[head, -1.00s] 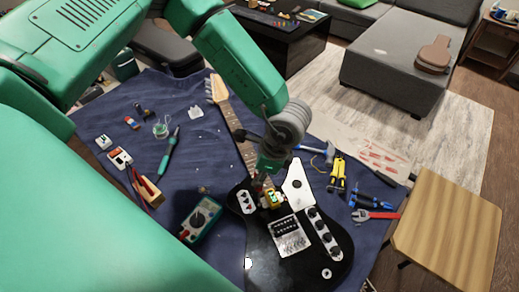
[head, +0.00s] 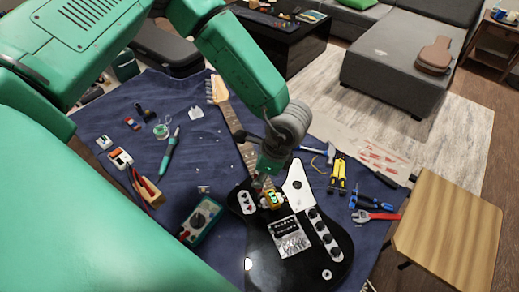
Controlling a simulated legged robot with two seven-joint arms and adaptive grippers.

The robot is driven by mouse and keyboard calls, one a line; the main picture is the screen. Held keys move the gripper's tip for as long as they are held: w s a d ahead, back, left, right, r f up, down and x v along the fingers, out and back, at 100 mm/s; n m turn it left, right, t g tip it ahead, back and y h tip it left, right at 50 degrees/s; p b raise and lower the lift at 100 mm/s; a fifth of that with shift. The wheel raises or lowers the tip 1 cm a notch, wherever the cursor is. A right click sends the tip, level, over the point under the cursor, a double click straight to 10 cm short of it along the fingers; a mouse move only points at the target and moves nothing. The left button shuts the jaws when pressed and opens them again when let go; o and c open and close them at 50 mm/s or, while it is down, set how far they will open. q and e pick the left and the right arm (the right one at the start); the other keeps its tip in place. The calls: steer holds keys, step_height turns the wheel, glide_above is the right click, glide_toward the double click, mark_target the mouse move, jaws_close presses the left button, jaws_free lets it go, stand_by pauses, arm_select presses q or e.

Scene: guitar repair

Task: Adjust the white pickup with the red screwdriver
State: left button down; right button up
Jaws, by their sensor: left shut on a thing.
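The black electric guitar (head: 258,232) lies on the blue cloth, neck pointing to the upper left. My left gripper (head: 264,184) is over the end of its neck, pointing down at the body. It is shut on a thin tool, of which only a little red shows; it appears to be the red screwdriver (head: 257,182). Just below is the white pickup (head: 265,203), partly hidden, with a small yellow-green part beside it. Whether the screwdriver tip touches the pickup cannot be told. My right gripper is not in view.
A multimeter (head: 202,219) lies left of the guitar, with a teal soldering iron (head: 169,153) further up. A wooden stool (head: 446,232) stands at the right.

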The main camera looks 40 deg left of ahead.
arm_select(q)
steer(key=shift+f, duration=0.25)
steer(key=n+g, duration=0.1)
steer(key=n, duration=0.3)
steer(key=shift+n+h, duration=0.4)
steer(key=n, duration=0.1)
steer(key=n+h, duration=0.1)
steer(key=n, duration=0.1)
steer(key=shift+s+f+n+g, duration=0.1)
steer(key=shift+s+n+g, duration=0.05)
steer(key=shift+n+g, duration=0.15)
steer(key=shift+r, duration=0.35)
